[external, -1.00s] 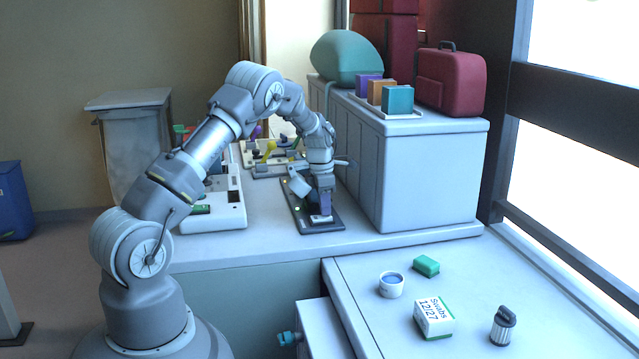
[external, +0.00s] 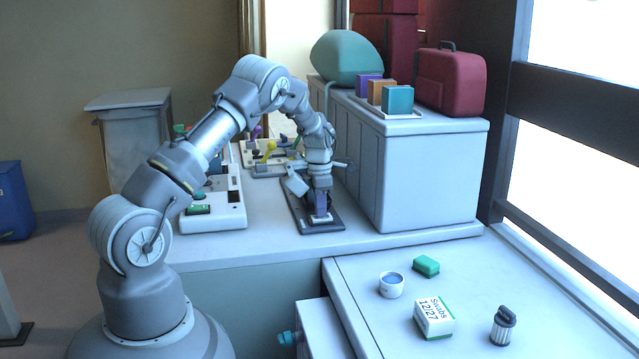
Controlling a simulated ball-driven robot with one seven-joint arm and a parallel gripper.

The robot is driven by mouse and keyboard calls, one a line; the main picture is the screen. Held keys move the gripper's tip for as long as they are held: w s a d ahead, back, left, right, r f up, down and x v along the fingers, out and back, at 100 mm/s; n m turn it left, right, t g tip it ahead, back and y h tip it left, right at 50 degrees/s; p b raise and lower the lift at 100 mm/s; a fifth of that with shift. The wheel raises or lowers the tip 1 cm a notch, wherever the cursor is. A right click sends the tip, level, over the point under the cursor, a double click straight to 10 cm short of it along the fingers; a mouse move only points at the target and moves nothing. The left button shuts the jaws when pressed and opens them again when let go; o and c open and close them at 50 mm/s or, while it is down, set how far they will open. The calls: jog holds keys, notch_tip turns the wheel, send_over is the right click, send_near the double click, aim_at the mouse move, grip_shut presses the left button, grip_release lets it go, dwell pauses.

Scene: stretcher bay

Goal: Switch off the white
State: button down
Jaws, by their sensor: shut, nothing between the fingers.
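A dark switch panel (external: 327,228) lies on the white counter, beside the large white cabinet. Near its front end is a small white piece (external: 320,218), which looks like a switch or its plate. My gripper (external: 320,212) points straight down over this white piece, shut and empty. Its tips are at or just above the piece; I cannot tell whether they touch. The gripper and wrist hide much of the panel and the position of the switch.
A white device with a green part (external: 198,210) stands left of the panel. Another board with coloured levers (external: 268,155) lies behind. The white cabinet (external: 425,175) rises close on the right. Swabs box (external: 434,318) and cup (external: 391,286) stand on the front counter.

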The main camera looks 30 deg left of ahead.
jog(key=shift+s+a+f, duration=0.15)
jog(key=shift+s+f, duration=0.05)
jog(key=shift+f, duration=0.1)
notch_tip(320, 180, up, 15)
jog(key=p, duration=0.6)
jog(key=shift+f, duration=0.2)
jog(key=t+h+b, duration=0.1)
jog(key=b, duration=0.3)
jog(key=shift+s+r+b, duration=0.1)
jog(key=shift+s+b, duration=0.3)
